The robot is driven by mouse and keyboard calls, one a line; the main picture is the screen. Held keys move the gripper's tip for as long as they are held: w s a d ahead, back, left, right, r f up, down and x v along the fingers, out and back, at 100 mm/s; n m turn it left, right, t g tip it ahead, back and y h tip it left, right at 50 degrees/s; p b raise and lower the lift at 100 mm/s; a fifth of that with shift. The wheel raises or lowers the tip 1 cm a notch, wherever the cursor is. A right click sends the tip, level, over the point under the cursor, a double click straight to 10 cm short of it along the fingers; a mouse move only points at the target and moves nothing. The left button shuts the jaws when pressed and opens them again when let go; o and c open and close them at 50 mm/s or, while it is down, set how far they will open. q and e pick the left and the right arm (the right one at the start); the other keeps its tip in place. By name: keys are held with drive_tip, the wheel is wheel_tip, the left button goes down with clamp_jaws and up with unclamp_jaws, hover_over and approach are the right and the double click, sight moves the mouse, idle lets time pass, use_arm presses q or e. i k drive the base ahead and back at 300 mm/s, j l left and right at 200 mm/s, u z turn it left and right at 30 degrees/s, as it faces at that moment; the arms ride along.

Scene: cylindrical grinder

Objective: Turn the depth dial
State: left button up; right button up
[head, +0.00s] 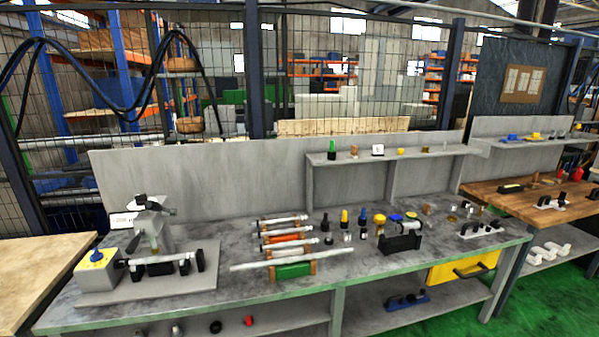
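The cylindrical grinder (155,262) stands on a grey base plate at the left end of the grey workbench. At its left is a light box with a yellow top (96,257) and a small blue knob on it. A grey upright head (150,228) rises behind a horizontal bar (160,264) held between black supports. A small white label (122,219) sits beside the head. I cannot tell which part is the depth dial; its markings are too small to read. Neither of my grippers is in view.
Rods on a rack (290,270) lie mid-bench, with small bottles and a black holder (400,243) to their right. A shelf (395,154) with small items is above. A wooden table (40,270) adjoins on the left. The bench front between grinder and rods is clear.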

sight(140, 200)
drive_tip(key=i+j+u, duration=0.3)
drive_tip(key=j, duration=0.25)
drive_tip(key=i+j+u, duration=0.2)
drive_tip(key=j+u, duration=0.15)
drive_tip(key=j, duration=0.15)
drive_tip(key=i+j+u, duration=0.3)
drive_tip(key=j, duration=0.15)
